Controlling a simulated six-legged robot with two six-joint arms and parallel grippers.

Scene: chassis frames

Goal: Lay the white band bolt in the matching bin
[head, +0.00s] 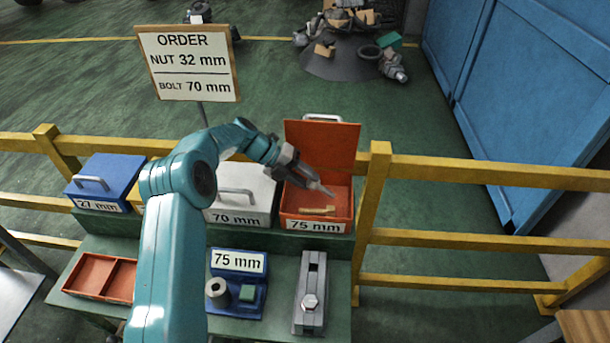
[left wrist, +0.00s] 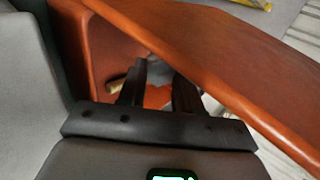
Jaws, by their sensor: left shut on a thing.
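My left gripper (head: 326,189) is inside the mouth of the open orange bin (head: 288,205), labelled 75 mm, above its floor. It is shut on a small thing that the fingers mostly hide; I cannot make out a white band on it. The left wrist view shows the fingers (left wrist: 158,90) between orange panels. A tan piece (head: 318,210) lies in the orange bin. A grey 70 mm bin (head: 238,200) stands left of it, its lid shut. A hex-headed bolt (head: 309,301) sits in a grey slotted block (head: 312,262). My right gripper is out of view.
The orange lid (head: 322,145) stands upright behind its bin. A shut blue 27 mm bin (head: 105,178), an orange tray (head: 88,275) and a blue 75 mm stand (head: 238,275) share the green bench. A sign (head: 188,65) reads nut 32 mm, bolt 70 mm. A yellow rail (head: 480,172) runs alongside.

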